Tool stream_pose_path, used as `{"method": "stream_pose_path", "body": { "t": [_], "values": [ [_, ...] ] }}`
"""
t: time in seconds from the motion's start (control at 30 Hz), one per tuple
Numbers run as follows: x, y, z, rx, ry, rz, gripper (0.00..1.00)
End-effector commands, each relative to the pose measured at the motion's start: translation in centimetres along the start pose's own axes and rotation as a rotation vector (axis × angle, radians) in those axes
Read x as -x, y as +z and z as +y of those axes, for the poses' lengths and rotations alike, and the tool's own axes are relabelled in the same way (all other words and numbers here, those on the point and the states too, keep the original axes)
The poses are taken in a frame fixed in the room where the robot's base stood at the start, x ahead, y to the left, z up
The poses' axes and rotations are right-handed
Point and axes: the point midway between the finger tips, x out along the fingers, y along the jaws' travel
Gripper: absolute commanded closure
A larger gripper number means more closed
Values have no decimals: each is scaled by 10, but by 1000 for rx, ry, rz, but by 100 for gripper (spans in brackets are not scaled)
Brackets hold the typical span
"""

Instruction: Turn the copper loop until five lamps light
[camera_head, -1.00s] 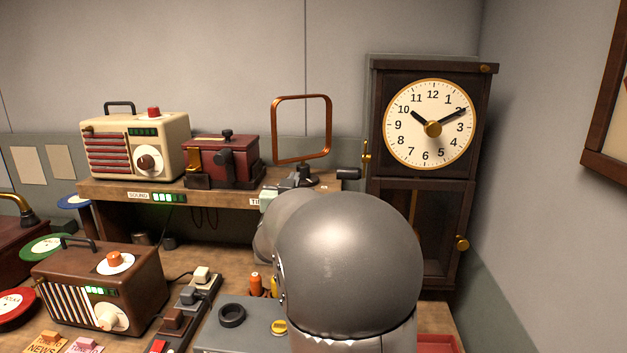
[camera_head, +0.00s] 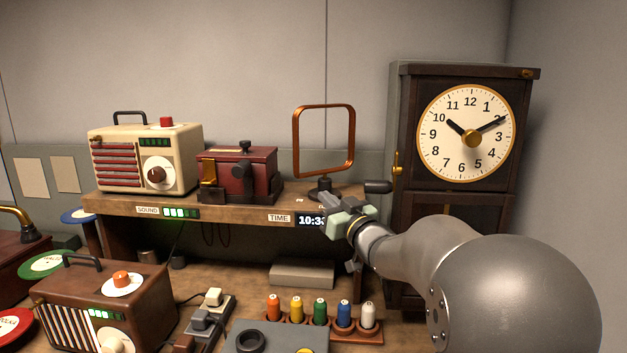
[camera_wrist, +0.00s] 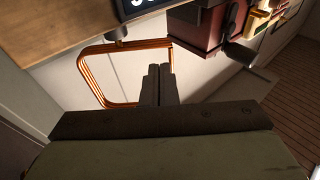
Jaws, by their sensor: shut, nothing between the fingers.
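The copper loop (camera_head: 295,143), a rounded square frame, stands upright on a dark base (camera_head: 322,191) on the shelf, left of the clock. My gripper (camera_head: 328,198) is shut and empty, low in front of the loop's base at the shelf's front edge. In the wrist view the shut fingers (camera_wrist: 159,72) overlap the picture of the loop (camera_wrist: 92,82); I cannot tell whether they touch it. A dark handle (camera_head: 377,187) sticks out right of the base. The SOUND lamp strip (camera_head: 180,212) on the shelf edge has some segments lit green and a dark part at its right.
A dark red box (camera_head: 238,172) stands close left of the loop, then a cream radio (camera_head: 125,160). The tall clock (camera_head: 405,130) stands close on the right. The TIME display (camera_head: 309,220) is partly covered by my gripper. Thread spools (camera_head: 320,311) stand below.

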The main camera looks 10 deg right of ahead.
Motion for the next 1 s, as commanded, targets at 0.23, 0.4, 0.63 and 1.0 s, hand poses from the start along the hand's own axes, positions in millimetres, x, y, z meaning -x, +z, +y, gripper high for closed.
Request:
{"method": "stream_pose_path", "body": {
  "t": [0.23,0.4,0.63,1.0],
  "values": [
    [-54,-2,0,0,-1,-1,100],
    [-77,-2,0,1,1,1,100],
    [-88,-1,0,1,2,1,100],
    [-87,0,2,3,8,1,100]
  ]
}}
